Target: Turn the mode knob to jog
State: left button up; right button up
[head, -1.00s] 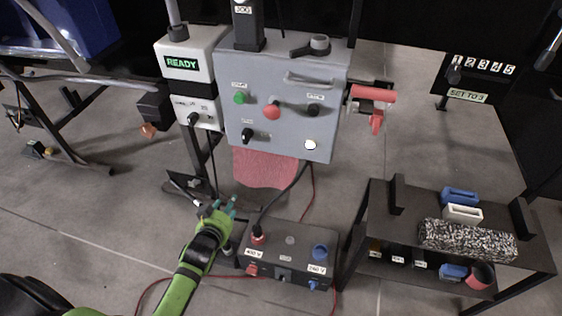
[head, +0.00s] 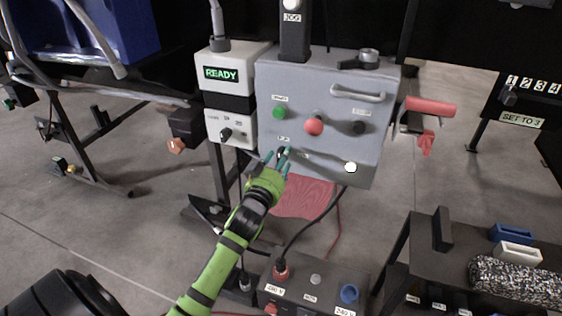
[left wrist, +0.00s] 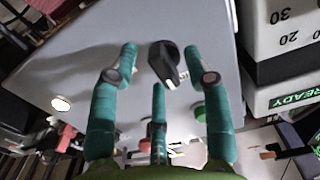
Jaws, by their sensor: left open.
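The grey control panel (head: 330,95) faces me. A black knob (head: 282,150) at its lower left, by a small label too small to read fully, is partly hidden by my left gripper (head: 276,156). In the left wrist view the black knob (left wrist: 165,64) sits between the spread teal fingers of my left gripper (left wrist: 162,72). The gripper is open and not closed on the knob; whether a finger touches it I cannot tell. A sign reading JOG (head: 292,18) is on the black post above the panel. My right gripper is not in view.
A green button (head: 279,113), a red button (head: 313,126) and a white lamp (head: 350,168) are on the panel. A white box (head: 232,62) reading READY stands left of it. A power box (head: 315,290) with cables is below; a shelf (head: 428,222) is right.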

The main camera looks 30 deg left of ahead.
pick_arm(q)
jog(key=shift+w, duration=0.1)
grip_shut()
